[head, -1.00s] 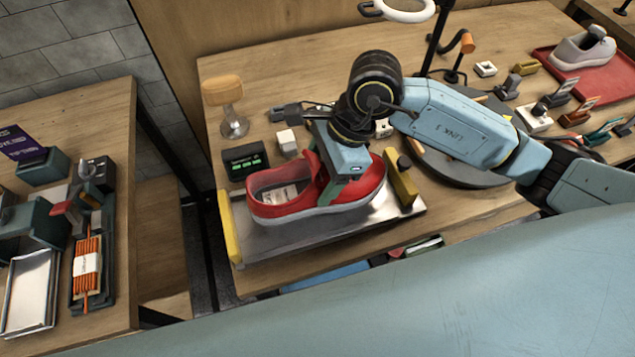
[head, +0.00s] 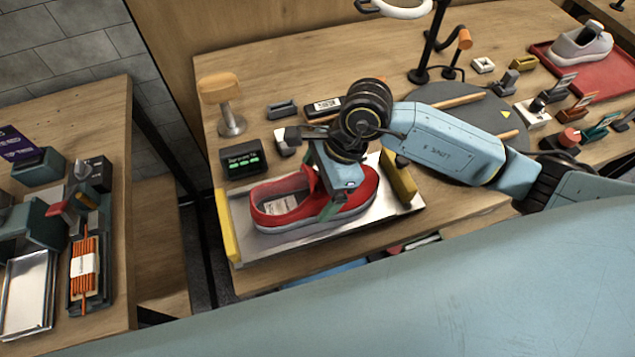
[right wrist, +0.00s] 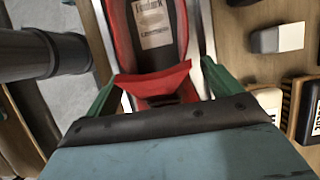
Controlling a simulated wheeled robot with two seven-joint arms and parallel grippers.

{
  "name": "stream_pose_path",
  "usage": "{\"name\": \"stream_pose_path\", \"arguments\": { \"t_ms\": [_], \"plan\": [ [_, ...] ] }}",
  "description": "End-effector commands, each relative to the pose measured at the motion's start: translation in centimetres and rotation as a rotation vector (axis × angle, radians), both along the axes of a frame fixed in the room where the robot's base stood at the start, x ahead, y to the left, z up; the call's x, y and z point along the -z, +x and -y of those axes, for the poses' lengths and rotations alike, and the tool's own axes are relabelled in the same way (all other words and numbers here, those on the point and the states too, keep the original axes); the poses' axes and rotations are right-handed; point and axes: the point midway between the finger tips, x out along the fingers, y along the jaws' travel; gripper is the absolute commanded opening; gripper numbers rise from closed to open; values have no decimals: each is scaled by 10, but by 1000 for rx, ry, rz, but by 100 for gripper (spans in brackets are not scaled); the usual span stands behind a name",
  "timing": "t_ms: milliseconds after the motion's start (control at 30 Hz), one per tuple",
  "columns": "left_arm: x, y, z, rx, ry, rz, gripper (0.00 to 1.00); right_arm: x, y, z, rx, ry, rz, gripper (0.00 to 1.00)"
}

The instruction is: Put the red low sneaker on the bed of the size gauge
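The red low sneaker (head: 352,207) has a pale sole and lies lengthwise over the metal bed of the size gauge (head: 242,222). It looks upright and resting on the bed, though its underside is hidden. A yellow end stop stands at the bed's left and a yellow block (head: 398,180) at its right. My right gripper (head: 335,203) comes down over the sneaker's middle. My left gripper is not in view.
A small black display (head: 243,160) with green text stands behind the bed, near a stool-shaped wooden-topped stand (head: 221,92). A dark round mat (head: 470,118) lies to the right. A red tray (head: 575,70) with a pale shoe is at the far right. A separate table is at left.

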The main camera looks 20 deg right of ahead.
Motion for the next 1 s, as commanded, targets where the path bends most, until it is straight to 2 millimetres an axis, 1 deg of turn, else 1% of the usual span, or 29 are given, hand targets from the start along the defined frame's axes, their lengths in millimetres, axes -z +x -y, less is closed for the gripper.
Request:
{"name": "stream_pose_path", "arguments": {
  "t_ms": [233, 367, 467, 700, 800, 900, 1000],
  "plan": [
    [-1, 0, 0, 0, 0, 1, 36, -1, 0, 0, 0, 0, 0, 90],
    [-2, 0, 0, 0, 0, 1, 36, -9, 1, 3, 1, 1, 2, 90],
    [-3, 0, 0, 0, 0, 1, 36, -24, 2, 10, 0, -1, 4, 90],
    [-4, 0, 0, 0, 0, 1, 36, -73, 3, 30, 1, -1, 6, 90],
    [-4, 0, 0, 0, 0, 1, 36, -90, 2, 37, 0, -1, 4, 90],
    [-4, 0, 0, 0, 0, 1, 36, -102, 2, 42, 0, -1, 3, 90],
    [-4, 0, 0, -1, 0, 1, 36, -109, 2, 45, 0, 0, 1, 90]
  ]
}}
